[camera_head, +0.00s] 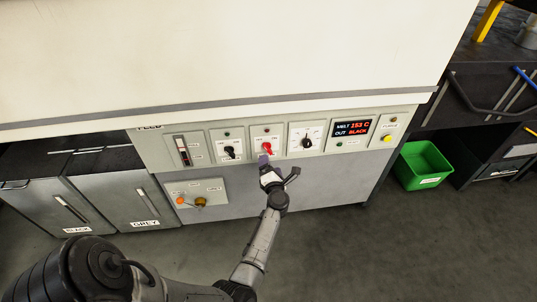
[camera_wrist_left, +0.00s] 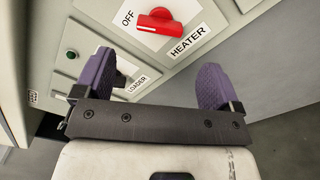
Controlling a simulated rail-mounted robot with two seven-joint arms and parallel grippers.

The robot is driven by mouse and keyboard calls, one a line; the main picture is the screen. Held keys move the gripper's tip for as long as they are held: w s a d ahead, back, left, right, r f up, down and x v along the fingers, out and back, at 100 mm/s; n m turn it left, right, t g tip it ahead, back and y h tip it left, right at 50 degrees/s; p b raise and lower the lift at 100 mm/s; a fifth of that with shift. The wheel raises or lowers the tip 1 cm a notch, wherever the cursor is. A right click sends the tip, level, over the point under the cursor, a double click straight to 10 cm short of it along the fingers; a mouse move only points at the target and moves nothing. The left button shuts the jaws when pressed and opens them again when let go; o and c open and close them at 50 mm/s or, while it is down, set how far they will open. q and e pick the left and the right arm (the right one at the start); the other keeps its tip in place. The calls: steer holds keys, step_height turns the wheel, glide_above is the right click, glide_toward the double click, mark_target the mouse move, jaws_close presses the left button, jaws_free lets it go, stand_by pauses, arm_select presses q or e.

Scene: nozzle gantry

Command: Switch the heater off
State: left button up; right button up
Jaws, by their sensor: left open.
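The red heater knob (camera_head: 267,148) sits on its own plate in the grey control panel (camera_head: 285,115), with a small red lamp (camera_head: 267,131) above it. In the left wrist view the knob (camera_wrist_left: 158,20) shows near the top, with the words OFF and HEATER on its white label; which setting it points to is unclear. My left gripper (camera_head: 264,160) is just below the knob in the head view. Its purple fingers (camera_wrist_left: 155,78) are spread apart with nothing between them, and the knob lies beyond them, apart from both.
A black loader knob (camera_head: 230,152) is left of the heater and a black dial (camera_head: 306,142) right of it. A display (camera_head: 352,128) reads MELT 153 C, OUT BLACK. A yellow button (camera_head: 387,138) is at the right. A lower box (camera_head: 215,188) and a green bin (camera_head: 422,165) are nearby.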

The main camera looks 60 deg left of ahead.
arm_select(q)
steer(key=p+v, duration=0.1)
steer(key=v, duration=0.4)
steer(key=shift+s+d, duration=0.1)
steer(key=shift+d, duration=0.15)
stand_by(0.5)
